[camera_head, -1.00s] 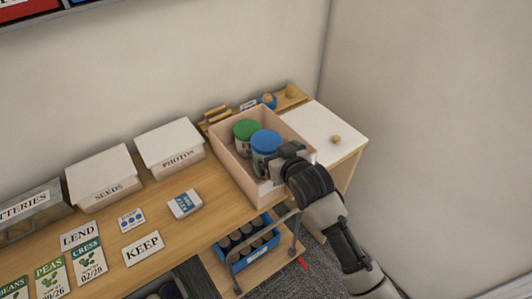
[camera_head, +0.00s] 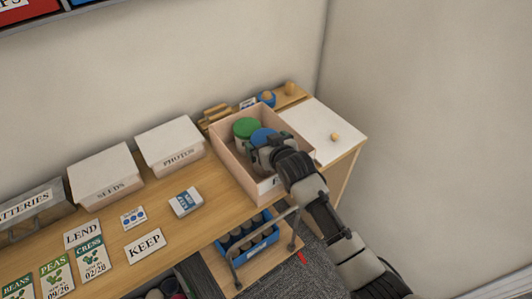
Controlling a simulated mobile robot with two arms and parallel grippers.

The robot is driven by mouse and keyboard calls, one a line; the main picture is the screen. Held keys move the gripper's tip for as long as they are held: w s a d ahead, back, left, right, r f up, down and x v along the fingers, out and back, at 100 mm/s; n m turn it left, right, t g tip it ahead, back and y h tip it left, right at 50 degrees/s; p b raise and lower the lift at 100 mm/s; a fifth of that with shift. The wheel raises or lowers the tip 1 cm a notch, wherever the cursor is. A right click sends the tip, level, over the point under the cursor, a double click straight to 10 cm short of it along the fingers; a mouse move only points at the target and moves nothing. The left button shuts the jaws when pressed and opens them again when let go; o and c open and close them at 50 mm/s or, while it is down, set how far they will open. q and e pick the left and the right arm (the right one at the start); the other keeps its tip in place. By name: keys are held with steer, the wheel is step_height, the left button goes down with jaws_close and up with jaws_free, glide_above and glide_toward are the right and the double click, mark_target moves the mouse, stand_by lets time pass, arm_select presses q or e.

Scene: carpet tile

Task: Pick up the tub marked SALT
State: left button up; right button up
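A pink box (camera_head: 229,162) on the wooden bench holds a tub with a green lid (camera_head: 246,127) and a tub with a blue lid (camera_head: 262,135). No SALT marking is readable on either tub. My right gripper (camera_head: 265,150) is inside the box opening, over the near side of the blue-lidded tub, and hides most of it. Its fingers are hidden by the hand, so I cannot tell if they are open or shut. My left gripper is not in view.
White boxes marked SEEDS (camera_head: 104,178) and PHOTOS (camera_head: 170,146) stand left of the pink box. A white board (camera_head: 325,125) with a small knob lies to its right. A blue crate (camera_head: 262,249) of dark cylinders sits on a shelf below.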

steer(key=c, duration=1.4)
steer(key=shift+w+r, duration=0.1)
steer(key=shift+c, duration=1.1)
steer(key=shift+r, duration=0.15)
